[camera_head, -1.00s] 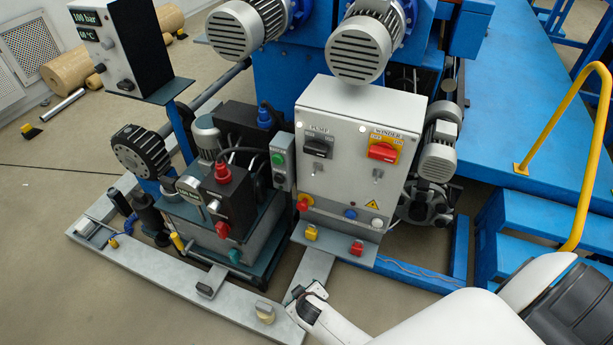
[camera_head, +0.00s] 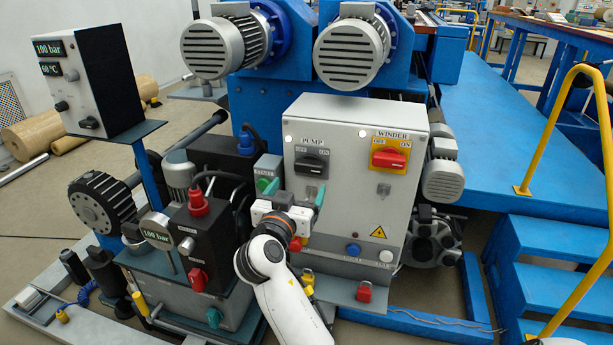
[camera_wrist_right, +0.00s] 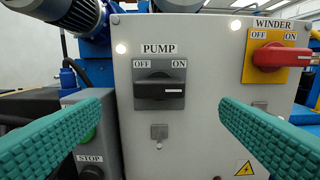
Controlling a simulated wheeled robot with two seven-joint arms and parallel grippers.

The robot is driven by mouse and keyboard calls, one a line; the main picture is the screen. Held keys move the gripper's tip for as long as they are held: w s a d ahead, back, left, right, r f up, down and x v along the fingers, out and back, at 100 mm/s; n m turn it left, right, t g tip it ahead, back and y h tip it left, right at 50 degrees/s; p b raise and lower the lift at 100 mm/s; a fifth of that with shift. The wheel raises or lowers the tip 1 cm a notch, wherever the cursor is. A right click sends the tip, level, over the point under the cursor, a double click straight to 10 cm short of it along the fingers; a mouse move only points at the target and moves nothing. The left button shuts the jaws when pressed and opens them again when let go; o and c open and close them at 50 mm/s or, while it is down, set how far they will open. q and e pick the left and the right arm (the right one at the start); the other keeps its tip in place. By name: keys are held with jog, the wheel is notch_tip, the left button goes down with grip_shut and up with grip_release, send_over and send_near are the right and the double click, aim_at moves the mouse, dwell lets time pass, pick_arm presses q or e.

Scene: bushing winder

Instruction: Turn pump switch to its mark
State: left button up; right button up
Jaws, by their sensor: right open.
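The pump switch (camera_head: 311,165) is a black rotary knob on a grey plate on the white control cabinet (camera_head: 345,220). In the right wrist view the pump switch (camera_wrist_right: 159,90) stands between my fingers, under the PUMP label with OFF at left and ON at right. Its handle lies about level, with a small white strip on its right part. My right gripper (camera_head: 294,192) is open and empty in front of the cabinet, just below the switch in the head view. Its teal fingers (camera_wrist_right: 160,104) are spread wide either side of the knob, apart from it. My left gripper is out of view.
The red winder switch (camera_head: 389,159) on a yellow plate is right of the pump switch. A button box (camera_head: 266,170) adjoins the cabinet at left. A pump unit (camera_head: 205,235) stands further left. Blue steps (camera_head: 550,260) and a yellow rail are at right.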

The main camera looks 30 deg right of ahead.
aim_at(308, 170)
jog(key=b+x, duration=0.1)
jog(key=x, duration=0.7)
jog(key=shift+w+d+f, duration=0.1)
jog(key=shift+w+d, duration=0.1)
jog(key=shift+w, duration=0.05)
